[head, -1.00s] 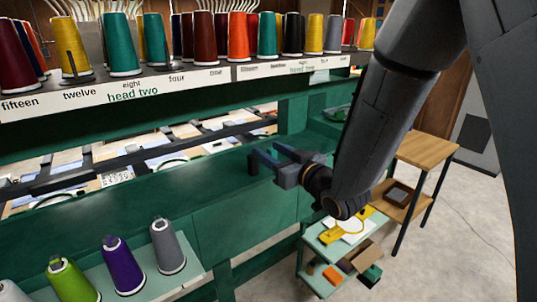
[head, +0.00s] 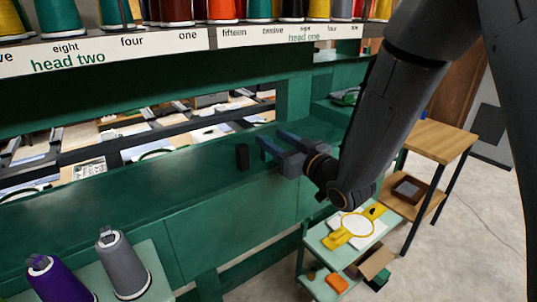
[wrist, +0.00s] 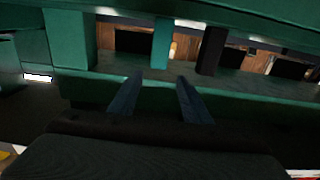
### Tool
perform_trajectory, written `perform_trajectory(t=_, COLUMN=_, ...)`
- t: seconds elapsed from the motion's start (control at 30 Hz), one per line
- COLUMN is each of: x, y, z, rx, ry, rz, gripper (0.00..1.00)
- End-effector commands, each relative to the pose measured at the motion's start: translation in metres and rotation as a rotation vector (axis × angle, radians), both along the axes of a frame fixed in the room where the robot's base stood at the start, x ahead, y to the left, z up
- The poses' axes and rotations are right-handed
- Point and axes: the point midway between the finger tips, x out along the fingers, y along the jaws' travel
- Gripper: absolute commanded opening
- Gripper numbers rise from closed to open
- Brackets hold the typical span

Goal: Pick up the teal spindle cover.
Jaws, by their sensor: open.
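My gripper (head: 274,143) is open and empty above the green machine ledge, its two blue-grey fingers apart. In the wrist view my gripper (wrist: 160,98) shows its fingers spread at the lower middle. Beyond them, roughly between the fingertips, stands a narrow teal upright block (wrist: 161,43), apart from them. It may be the teal spindle cover, but I cannot tell for sure. In the head view I cannot make out a separate teal cover on the green ledge; my gripper may hide it.
A small black block (head: 242,157) stands on the green ledge (head: 150,195), left of my gripper. A purple cone (head: 55,280) and a grey cone (head: 121,265) stand at lower left. A cart with a yellow hoop (head: 355,226) is below right, beside a wooden table (head: 433,140).

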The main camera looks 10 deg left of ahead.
Motion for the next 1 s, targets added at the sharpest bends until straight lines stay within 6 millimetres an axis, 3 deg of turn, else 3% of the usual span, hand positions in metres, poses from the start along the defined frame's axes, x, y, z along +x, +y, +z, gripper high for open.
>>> perform_trajectory(t=0.03, x=0.003, y=0.001, z=-0.01, rx=0.0, ry=0.0, rz=0.001, gripper=0.44)
perform_trajectory(t=0.23, x=0.007, y=0.001, z=-0.027, rx=0.0, ry=0.0, rz=0.001, gripper=0.44)
perform_trajectory(t=0.67, x=0.028, y=0.024, z=-0.029, rx=0.0, ry=0.0, rz=0.0, gripper=0.44)
perform_trajectory(t=1.0, x=0.055, y=0.055, z=-0.032, rx=-0.001, ry=-0.001, rz=-0.001, gripper=0.44)
